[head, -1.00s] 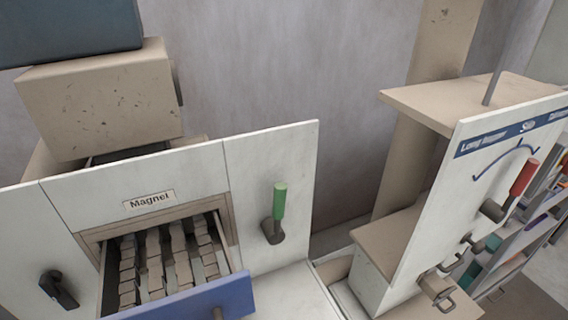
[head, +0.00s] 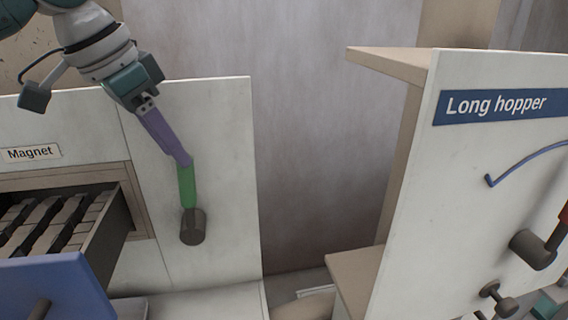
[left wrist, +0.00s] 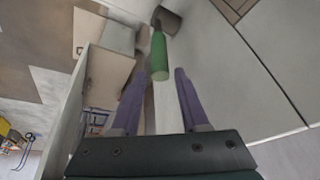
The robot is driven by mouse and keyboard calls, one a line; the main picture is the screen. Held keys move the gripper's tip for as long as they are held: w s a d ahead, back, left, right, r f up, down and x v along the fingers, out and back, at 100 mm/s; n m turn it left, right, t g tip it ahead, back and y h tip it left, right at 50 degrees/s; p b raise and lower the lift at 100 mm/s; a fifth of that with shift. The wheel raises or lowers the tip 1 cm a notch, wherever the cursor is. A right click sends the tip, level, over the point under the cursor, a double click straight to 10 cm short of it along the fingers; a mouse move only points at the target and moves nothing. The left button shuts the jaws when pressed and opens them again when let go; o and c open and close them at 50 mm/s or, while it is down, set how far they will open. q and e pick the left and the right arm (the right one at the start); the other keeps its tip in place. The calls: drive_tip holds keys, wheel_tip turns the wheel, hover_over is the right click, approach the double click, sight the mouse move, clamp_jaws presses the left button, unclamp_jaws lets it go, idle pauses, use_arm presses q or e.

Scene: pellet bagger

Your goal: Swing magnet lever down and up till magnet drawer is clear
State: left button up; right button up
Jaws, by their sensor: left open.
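The magnet lever (head: 187,186) has a green handle and points up from its dark pivot on the white panel. Its green handle end also shows in the left wrist view (left wrist: 159,56), ahead of the fingers. My left gripper (head: 186,160) is open at the top of the handle, with purple fingers. In the left wrist view the fingers (left wrist: 153,72) stand apart on either side of the handle's line. The magnet drawer (head: 50,285) has a blue front and is pulled out. Several grey bars with dark material between them lie in it. My right gripper is in neither view.
The Magnet label (head: 31,154) is above the drawer. To the right stands the Long hopper panel (head: 440,180) with a red-handled lever (head: 564,218) and a small knob (head: 497,298). A gap separates the two panels.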

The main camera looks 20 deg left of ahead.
sight(194, 179)
use_arm(q)
drive_tip(key=p+x, duration=0.1)
drive_tip(key=x, duration=0.7)
drive_tip(key=shift+f, duration=0.1)
drive_tip(key=shift+c, duration=0.2)
clamp_jaws()
idle(1.0)
